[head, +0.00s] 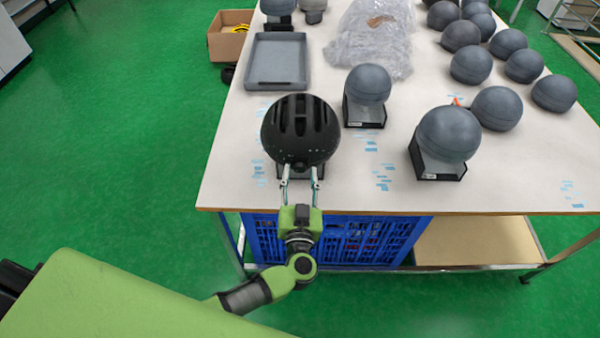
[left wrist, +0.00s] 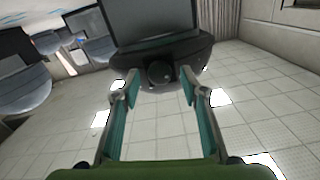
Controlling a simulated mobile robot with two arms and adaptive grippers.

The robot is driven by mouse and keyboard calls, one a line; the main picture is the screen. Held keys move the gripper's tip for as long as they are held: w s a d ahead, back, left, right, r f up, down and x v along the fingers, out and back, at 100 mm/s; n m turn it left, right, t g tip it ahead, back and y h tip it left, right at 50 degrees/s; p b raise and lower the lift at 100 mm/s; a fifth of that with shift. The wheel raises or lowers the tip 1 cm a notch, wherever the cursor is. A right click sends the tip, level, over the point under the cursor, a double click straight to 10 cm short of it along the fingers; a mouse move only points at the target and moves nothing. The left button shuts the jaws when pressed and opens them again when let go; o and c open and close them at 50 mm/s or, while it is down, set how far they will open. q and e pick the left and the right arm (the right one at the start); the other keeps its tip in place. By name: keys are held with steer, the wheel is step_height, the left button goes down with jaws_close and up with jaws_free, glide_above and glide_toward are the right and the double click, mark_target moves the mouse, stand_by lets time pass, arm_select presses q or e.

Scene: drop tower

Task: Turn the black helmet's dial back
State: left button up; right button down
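The black helmet (head: 300,128), with long vent slots, sits on a small dark stand near the front edge of the table. Its dial (left wrist: 160,72), a round black knob, shows at the helmet's rim in the left wrist view. My left gripper (head: 300,174) is at the near side of the helmet, its two fingers spread. In the left wrist view the fingertips (left wrist: 160,84) are on either side of the dial, with a gap visible at each side. My right gripper is not in view.
Grey spheres stand on dark stands right of the helmet, the nearest (head: 368,83) and another (head: 449,133). More spheres, a clear plastic bag (head: 372,38) and a grey tray (head: 277,60) lie further back. A blue crate (head: 345,238) is below the tabletop (head: 330,195).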

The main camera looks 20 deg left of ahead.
arm_select(q)
steer(key=shift+w, duration=0.3)
steer(key=c, duration=1.1)
steer(key=shift+n, duration=0.3)
steer(key=shift+c, duration=0.2)
